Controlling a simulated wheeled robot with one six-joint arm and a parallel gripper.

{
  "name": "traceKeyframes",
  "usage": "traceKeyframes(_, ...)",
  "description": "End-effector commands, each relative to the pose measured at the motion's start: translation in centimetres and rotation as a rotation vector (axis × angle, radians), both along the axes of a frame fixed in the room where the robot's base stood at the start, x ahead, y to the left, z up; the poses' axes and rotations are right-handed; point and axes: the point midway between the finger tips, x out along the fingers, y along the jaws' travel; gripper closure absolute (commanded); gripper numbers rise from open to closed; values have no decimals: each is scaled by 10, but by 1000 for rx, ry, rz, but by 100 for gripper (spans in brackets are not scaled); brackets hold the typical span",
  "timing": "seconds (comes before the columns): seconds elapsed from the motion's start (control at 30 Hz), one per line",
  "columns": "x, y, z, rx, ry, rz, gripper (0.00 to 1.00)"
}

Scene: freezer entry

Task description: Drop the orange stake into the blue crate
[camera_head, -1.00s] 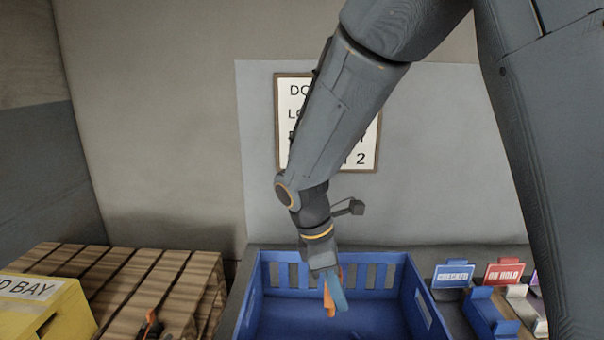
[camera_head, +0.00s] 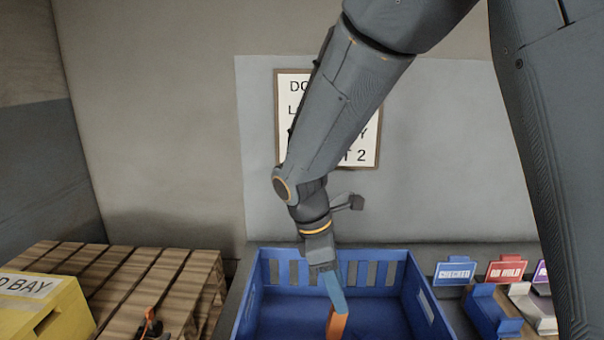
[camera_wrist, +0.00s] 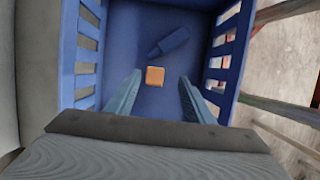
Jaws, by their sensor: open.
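The orange stake (camera_head: 337,324) is just below my gripper's fingertips, inside the blue crate (camera_head: 237,315). Its lower end is cut off by the bottom edge of the head view. In the wrist view the stake (camera_wrist: 155,76) shows end-on as a small orange square between the spread fingers, apart from both. I cannot tell whether it touches the crate floor. My gripper (camera_head: 335,285) is open above the crate and points down into it; its spread blue fingers also show in the wrist view (camera_wrist: 160,82).
A dark blue piece (camera_wrist: 169,42) lies on the crate floor. A wooden pallet (camera_head: 150,280) and a yellow box (camera_head: 45,305) stand left. Small coloured holders with signs (camera_head: 505,272) stand right. A wall is behind the crate.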

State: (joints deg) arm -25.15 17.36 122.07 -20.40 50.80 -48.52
Motion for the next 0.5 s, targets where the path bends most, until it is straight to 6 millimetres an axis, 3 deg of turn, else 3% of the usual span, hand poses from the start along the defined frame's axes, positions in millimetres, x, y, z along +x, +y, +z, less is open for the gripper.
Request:
traceKeyframes(0.3, 2, 16, 48, 2, -4, 1, 52)
traceKeyframes(0.5, 1, 21, 63, 1, -2, 2, 52)
